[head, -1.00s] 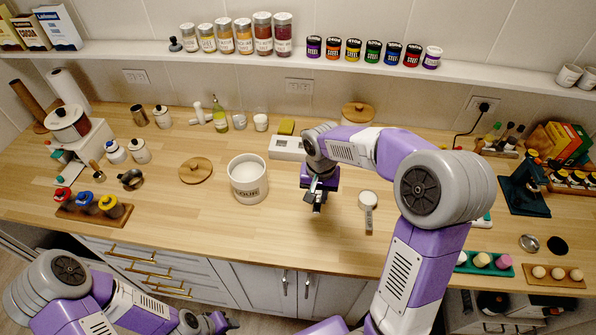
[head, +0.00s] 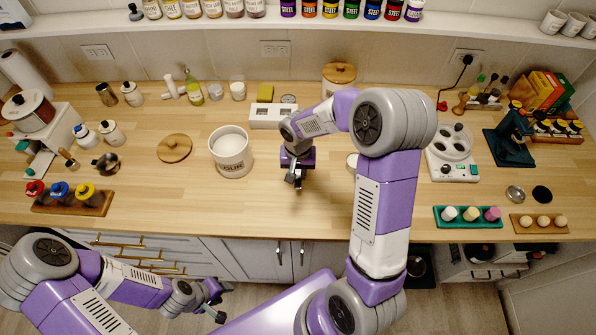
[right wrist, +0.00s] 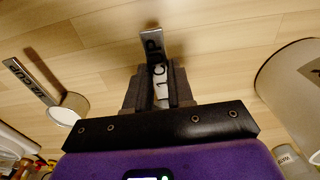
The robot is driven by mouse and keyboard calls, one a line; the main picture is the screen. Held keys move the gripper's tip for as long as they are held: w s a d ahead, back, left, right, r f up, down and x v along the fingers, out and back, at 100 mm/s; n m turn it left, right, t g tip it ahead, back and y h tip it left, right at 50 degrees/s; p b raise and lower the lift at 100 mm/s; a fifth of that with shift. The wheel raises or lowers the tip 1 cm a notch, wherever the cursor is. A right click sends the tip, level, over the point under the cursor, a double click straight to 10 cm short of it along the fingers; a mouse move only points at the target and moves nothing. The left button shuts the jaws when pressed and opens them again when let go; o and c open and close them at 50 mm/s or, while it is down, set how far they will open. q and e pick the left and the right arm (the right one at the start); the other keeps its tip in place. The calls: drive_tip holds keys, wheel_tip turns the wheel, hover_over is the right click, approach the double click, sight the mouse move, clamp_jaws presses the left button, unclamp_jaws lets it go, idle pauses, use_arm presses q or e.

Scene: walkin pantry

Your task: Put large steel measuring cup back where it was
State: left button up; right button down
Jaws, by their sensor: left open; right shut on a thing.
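The large steel measuring cup shows by its flat steel handle (right wrist: 153,45), marked "1 CUP", in the right wrist view. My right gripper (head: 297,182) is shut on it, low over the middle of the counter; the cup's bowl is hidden. A second measuring cup (right wrist: 64,110), with a long steel handle, lies to the left in the right wrist view. In the head view this second cup (head: 352,161) is mostly hidden behind my right arm. My left gripper (head: 222,301) is open and empty in front of the counter's edge.
An open white flour canister (head: 232,152) stands left of my right gripper. A wooden lid (head: 174,149) lies further left. A white scale (head: 272,117) is behind the gripper. A teal tray (head: 468,224) is at the right front. The counter (head: 258,210) in front is clear.

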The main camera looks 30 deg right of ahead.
drive_tip(key=shift+f, duration=0.2)
drive_tip(key=c, duration=1)
unclamp_jaws()
drive_tip(key=shift+r, duration=0.1)
drive_tip(key=shift+r, duration=0.1)
drive_tip(key=shift+r, duration=0.3)
wheel_tip(320, 180, up, 12)
drive_tip(key=shift+s+a+f+p, duration=0.1)
drive_tip(key=shift+f+p, duration=0.1)
drive_tip(key=shift+p, duration=0.55)
